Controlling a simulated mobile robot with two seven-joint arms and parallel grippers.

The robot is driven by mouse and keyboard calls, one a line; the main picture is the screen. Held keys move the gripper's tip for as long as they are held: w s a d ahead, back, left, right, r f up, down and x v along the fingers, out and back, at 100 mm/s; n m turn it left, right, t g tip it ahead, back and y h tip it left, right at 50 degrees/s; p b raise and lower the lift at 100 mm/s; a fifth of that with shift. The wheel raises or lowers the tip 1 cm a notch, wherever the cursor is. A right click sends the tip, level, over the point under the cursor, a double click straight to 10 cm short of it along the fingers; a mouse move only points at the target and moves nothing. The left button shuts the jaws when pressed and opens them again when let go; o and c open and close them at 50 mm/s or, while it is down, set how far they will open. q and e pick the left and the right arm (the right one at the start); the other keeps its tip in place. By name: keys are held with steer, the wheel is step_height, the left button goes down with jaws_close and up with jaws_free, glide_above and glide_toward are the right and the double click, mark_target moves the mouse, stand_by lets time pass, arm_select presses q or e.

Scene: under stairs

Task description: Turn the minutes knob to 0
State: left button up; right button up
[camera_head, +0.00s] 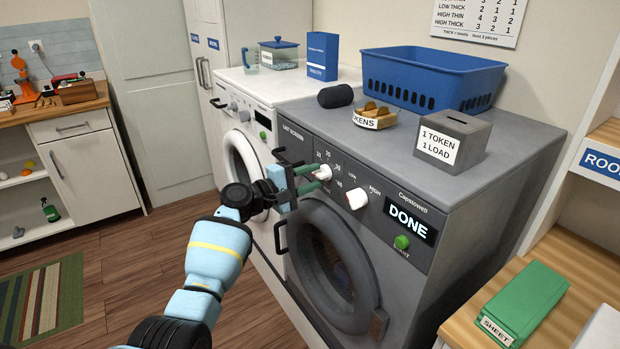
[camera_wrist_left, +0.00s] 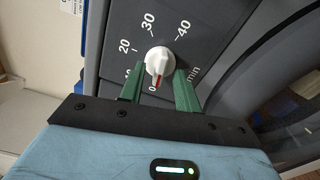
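The minutes knob (camera_head: 323,173) is a small white dial on the grey dryer's front panel, left of a second white knob (camera_head: 356,199). In the left wrist view the minutes knob (camera_wrist_left: 158,60) has its red mark pointing down at the 0; 20, 30 and 40 show around it. My left gripper (camera_head: 307,179) is in front of the panel. Its green fingertips (camera_wrist_left: 159,82) are parted on either side of the knob's lower part, with a seeming gap to it. Whether they touch it is unclear. My right gripper is not in view.
The dryer's display (camera_head: 409,219) reads DONE, above a green start button (camera_head: 402,242). A blue basket (camera_head: 430,77), a token dish (camera_head: 375,117) and a grey token box (camera_head: 453,139) stand on top. A white washer (camera_head: 262,88) stands at left.

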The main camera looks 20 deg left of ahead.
arm_select(q)
steer(key=v, duration=0.7)
steer(key=shift+s+a, duration=0.25)
steer(key=shift+s, duration=0.1)
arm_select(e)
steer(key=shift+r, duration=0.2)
